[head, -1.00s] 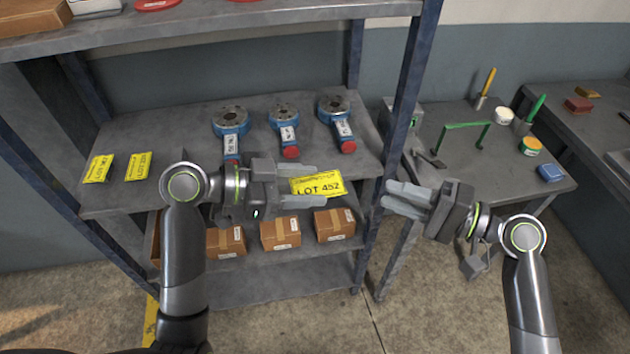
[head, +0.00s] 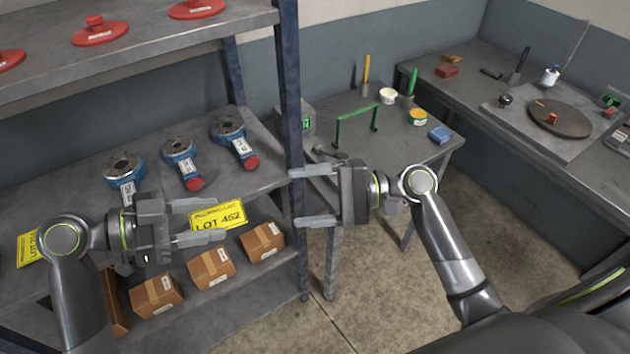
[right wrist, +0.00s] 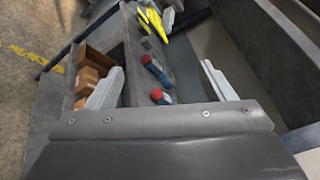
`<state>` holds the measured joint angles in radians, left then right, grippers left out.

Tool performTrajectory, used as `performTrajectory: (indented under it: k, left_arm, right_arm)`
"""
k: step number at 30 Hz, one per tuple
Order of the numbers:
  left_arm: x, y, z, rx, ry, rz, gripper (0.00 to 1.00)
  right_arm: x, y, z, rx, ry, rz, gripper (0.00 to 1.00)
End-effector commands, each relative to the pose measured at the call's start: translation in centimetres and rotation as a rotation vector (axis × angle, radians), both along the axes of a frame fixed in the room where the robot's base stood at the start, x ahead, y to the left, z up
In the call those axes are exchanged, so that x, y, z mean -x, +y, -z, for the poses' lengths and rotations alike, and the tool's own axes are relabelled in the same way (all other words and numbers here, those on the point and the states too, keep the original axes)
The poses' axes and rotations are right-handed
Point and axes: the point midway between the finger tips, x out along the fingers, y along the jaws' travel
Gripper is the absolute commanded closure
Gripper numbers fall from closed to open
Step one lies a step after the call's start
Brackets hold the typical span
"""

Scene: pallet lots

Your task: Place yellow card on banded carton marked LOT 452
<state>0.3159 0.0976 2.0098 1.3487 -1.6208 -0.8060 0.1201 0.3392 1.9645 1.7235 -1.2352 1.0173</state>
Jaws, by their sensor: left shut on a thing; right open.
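The yellow card (head: 218,215) reads LOT 452 in the head view. My left gripper (head: 212,218) is shut on its left edge and holds it in front of the shelf. The right wrist view shows yellow (right wrist: 163,25) near the top, partly hidden. My right gripper (head: 305,197) is open and empty, to the right of the card, in front of the shelf post. Brown taped cartons stand in a row on the lower shelf: left (head: 156,295), middle (head: 211,267) and right (head: 263,242). Their small white labels are too small to read.
Blue valves with red caps (head: 234,140) stand on the middle shelf. Another yellow card (head: 28,249) lies at its left, partly behind my left arm. The blue shelf post (head: 289,110) stands near my right gripper. A grey table (head: 400,150) with tools stands behind it.

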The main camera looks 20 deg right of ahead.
Motion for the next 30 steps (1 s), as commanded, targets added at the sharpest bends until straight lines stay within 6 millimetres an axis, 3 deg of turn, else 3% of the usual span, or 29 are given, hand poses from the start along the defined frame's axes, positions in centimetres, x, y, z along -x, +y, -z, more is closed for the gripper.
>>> performTrajectory:
  k: [9,15,23,30]
  left_arm:
    - [0.0,0.0,0.0,0.000,0.000,0.000,0.75]
    - [0.0,0.0,0.0,0.000,0.000,0.000,0.75]
    - [0.0,0.0,0.0,0.000,0.000,0.000,0.75]
    - [0.0,0.0,0.0,0.000,0.000,0.000,0.75]
  right_arm:
    - [-1.4,-1.2,0.2,-0.086,0.594,-0.154,0.25]
    - [-1.9,-2.1,-0.2,-0.106,0.902,-0.228,0.25]
    - [-2.2,-2.6,-0.5,-0.106,1.085,-0.271,0.25]
    - [-1.9,-0.2,-0.5,-0.109,1.098,-0.277,0.25]
